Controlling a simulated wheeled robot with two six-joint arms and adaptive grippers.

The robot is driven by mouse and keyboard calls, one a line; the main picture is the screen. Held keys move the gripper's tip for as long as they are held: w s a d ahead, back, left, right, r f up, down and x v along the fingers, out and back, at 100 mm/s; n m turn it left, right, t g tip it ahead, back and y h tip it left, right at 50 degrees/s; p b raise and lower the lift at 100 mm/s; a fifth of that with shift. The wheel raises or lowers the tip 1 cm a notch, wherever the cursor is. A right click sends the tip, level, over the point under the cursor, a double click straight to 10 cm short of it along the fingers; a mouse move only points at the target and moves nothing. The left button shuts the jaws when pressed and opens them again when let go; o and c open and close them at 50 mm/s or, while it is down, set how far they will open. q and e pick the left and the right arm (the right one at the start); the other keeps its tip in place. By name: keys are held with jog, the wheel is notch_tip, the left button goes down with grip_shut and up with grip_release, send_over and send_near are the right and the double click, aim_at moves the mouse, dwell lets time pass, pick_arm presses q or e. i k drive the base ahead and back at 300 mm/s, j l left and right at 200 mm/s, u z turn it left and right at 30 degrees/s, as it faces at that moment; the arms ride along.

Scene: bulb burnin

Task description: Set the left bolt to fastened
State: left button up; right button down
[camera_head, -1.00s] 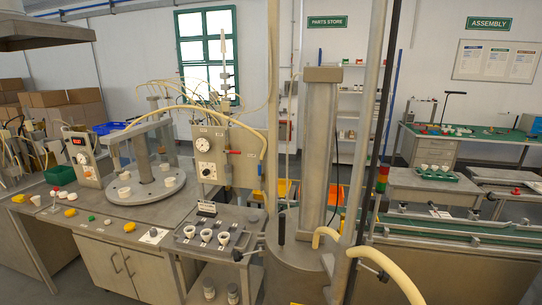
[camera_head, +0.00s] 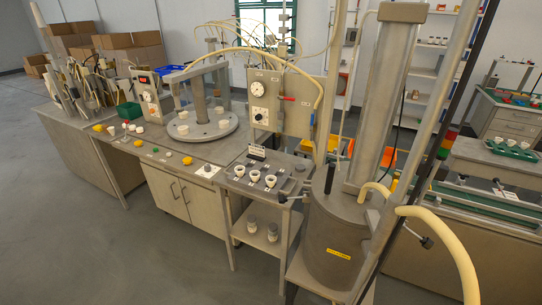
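A grey metal drum (camera_head: 334,234) stands at the right of the middle, with a yellow label low on its front. A short rod with a dark knob (camera_head: 283,198) sticks out at its left side. A second dark-knobbed rod (camera_head: 425,241) shows at its right. I cannot tell for certain which of these is the left bolt, nor whether either is fastened. A pale yellow hose (camera_head: 445,228) bends across the drum's right side. Neither of my grippers is in view.
A small cart (camera_head: 245,185) with white cups stands left of the drum. Behind it is a bench with a round turntable (camera_head: 202,126) and a gauge panel (camera_head: 265,100). A conveyor (camera_head: 460,195) runs to the right. Open grey floor (camera_head: 110,250) lies at the front left.

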aim_at(282, 199)
jog(key=j+z, duration=0.15)
jog(key=z, duration=0.2)
jog(key=i+j+z, duration=0.1)
jog(key=z, duration=0.25)
jog(key=j+z, duration=0.45)
jog(key=j, duration=0.45)
jog(key=k+j+z, duration=0.15)
jog(key=j, duration=0.35)
jog(key=j+z, duration=0.1)
jog(key=j, duration=0.4)
jog(key=k+j+z, duration=0.1)
jog(key=j, duration=0.4)
jog(key=k, duration=0.05)
